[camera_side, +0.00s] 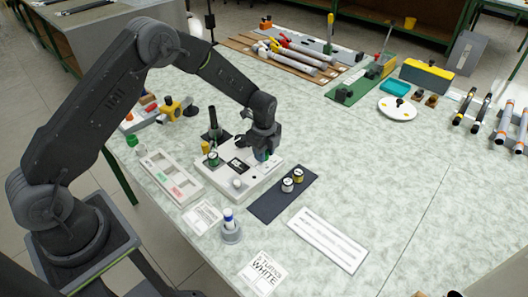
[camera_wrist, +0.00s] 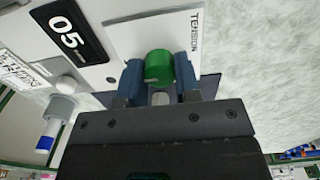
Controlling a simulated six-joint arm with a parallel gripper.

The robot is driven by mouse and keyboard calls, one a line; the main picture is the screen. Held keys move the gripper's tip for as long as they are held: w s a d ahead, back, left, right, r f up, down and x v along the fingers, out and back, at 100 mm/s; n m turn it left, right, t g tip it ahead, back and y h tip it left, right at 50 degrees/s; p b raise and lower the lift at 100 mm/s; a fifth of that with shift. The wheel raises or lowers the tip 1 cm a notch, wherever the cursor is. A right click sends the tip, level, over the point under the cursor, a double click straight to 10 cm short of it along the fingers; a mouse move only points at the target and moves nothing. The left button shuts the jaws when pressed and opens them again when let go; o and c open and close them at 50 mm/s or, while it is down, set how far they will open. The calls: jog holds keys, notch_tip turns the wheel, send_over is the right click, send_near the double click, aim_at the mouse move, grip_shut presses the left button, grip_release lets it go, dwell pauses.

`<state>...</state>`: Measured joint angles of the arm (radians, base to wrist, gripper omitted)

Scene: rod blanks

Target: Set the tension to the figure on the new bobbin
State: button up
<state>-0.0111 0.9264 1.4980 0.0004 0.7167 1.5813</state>
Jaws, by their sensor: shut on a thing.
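My gripper (camera_side: 263,152) reaches down to the right part of a white winder base (camera_side: 240,190). In the wrist view its blue fingers (camera_wrist: 160,85) are shut on a green knob (camera_wrist: 158,65), one on each side. The knob stands beside a white plate printed TENSION (camera_wrist: 196,32). A black display (camera_wrist: 72,30) on the base reads 05; it also shows in the side view (camera_side: 238,166). Two small bobbins, one white-topped (camera_side: 287,185) and one gold-toned (camera_side: 298,175), stand on a dark mat (camera_side: 268,207). I cannot read figures on them.
A compartment tray (camera_side: 162,172) lies left of the base. A blue-capped marker (camera_side: 229,218) stands in a grey holder, near a card reading TURNS WHITE (camera_side: 262,272). The table's right middle is clear.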

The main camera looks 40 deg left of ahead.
jog(key=shift+c, duration=0.5)
jog(key=shift+n, duration=0.3)
jog(key=n, duration=0.4)
jog(key=shift+n, duration=0.3)
jog(key=n, duration=1.2)
jog(key=shift+n, duration=0.4)
jog(key=n, duration=0.5)
jog(key=shift+n, duration=0.4)
